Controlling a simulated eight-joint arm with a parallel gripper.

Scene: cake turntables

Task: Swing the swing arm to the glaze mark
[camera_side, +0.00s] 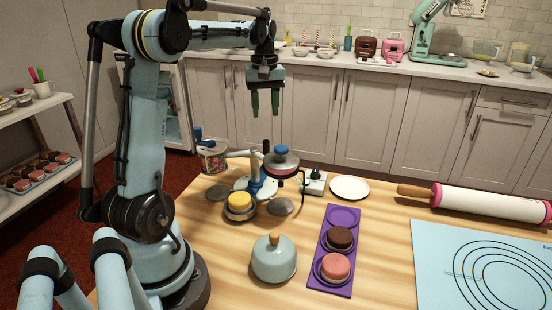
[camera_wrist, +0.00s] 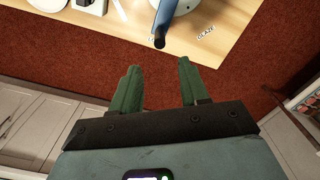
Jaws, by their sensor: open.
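The swing arm (camera_side: 256,183) is a device with a blue post and pale bars, standing at the back left of the table. A dark round pan with a blue knob (camera_side: 281,153) is at its right side. In the wrist view a blue bar with a dark end (camera_wrist: 164,20) points toward the table edge. The glaze mark (camera_wrist: 206,33) is lettering on the wood to the right of that bar, apart from it. My gripper (camera_side: 265,113) is open and empty, high above the back of the table; its green fingers also show in the wrist view (camera_wrist: 158,76).
A yellow cake (camera_side: 240,199) sits among grey discs (camera_side: 281,206). A sprinkle tub (camera_side: 212,158) is at the left, a small green-topped box (camera_side: 314,183) and a white plate (camera_side: 349,188) at the right. A domed cover (camera_side: 273,260) and purple tray (camera_side: 342,216) stand in front.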

